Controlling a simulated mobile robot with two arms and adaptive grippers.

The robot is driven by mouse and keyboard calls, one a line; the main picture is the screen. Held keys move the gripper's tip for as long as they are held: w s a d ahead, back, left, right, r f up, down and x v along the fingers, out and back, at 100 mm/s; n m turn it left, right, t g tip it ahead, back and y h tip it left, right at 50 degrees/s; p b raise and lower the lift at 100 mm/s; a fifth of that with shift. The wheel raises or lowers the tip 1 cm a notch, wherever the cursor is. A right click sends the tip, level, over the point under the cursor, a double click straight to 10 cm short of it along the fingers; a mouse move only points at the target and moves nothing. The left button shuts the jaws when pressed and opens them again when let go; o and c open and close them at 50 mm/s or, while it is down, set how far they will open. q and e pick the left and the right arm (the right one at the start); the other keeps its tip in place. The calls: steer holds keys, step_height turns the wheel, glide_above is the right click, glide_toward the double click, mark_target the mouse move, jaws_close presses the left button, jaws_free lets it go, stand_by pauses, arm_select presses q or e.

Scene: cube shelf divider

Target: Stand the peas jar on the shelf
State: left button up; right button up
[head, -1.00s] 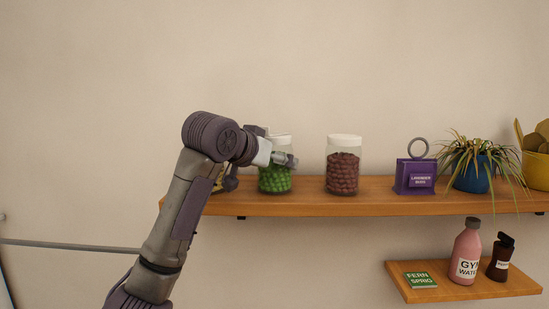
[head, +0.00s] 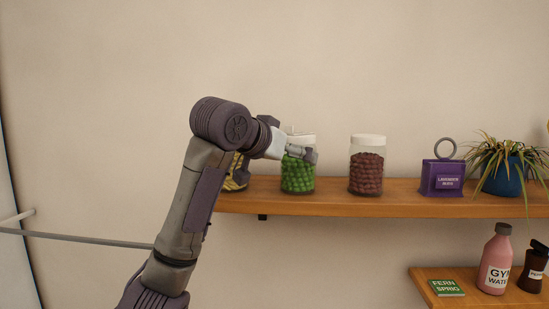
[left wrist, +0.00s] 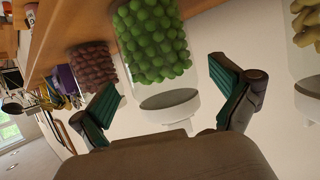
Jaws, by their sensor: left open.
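The peas jar (head: 298,178), clear with green peas and a white lid, stands upright on the long wooden shelf (head: 400,208). It also shows in the left wrist view (left wrist: 152,45), upside down with its lid (left wrist: 172,112) toward my gripper. My left gripper (head: 301,153) is at the jar's upper part, partly covering it in the head view. In the left wrist view its two green-padded fingers (left wrist: 165,85) are open, one on each side of the jar, with gaps showing. Whether either finger touches it I cannot tell. My right gripper is not in view.
A pasta-like jar (head: 236,172) stands left of the peas, partly behind my arm. A jar of dark red beans (head: 366,168), a purple box (head: 442,178) and a potted plant (head: 503,175) stand to the right. A lower shelf (head: 470,300) holds bottles.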

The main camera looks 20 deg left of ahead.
arm_select(q)
steer(key=b+v, duration=0.3)
steer(key=v, duration=0.5)
steer(key=shift+s, duration=0.3)
